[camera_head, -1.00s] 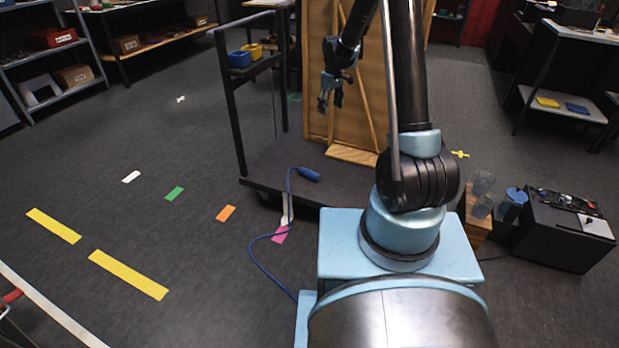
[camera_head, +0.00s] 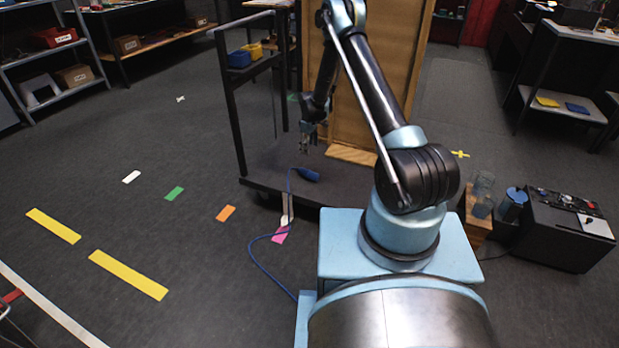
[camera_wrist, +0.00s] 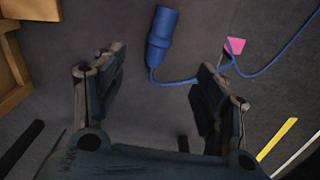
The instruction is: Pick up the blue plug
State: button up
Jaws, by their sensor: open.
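The blue plug (camera_head: 308,174) lies on the dark platform of a cart (camera_head: 270,182), near its front edge. Its blue cable runs down from it to the floor. In the wrist view the plug (camera_wrist: 161,38) is beyond the fingertips, between the two fingers' lines, with its cable curving off to the right. My gripper (camera_head: 306,148) is above the plug, pointing down, apart from it. In the wrist view my gripper (camera_wrist: 160,75) has its fingers wide apart with nothing between them but a piece of the cable behind.
A wooden panel (camera_head: 345,110) stands on the cart behind my gripper. The cart's dark upright frame (camera_head: 237,120) rises on the left. A pink marker (camera_head: 281,234) lies on the floor by the cable (camera_head: 255,262). A black box (camera_head: 565,230) stands at the right.

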aim_at(308, 172)
jog(key=f, duration=1.7)
jog(key=shift+a+f, duration=0.2)
grip_shut()
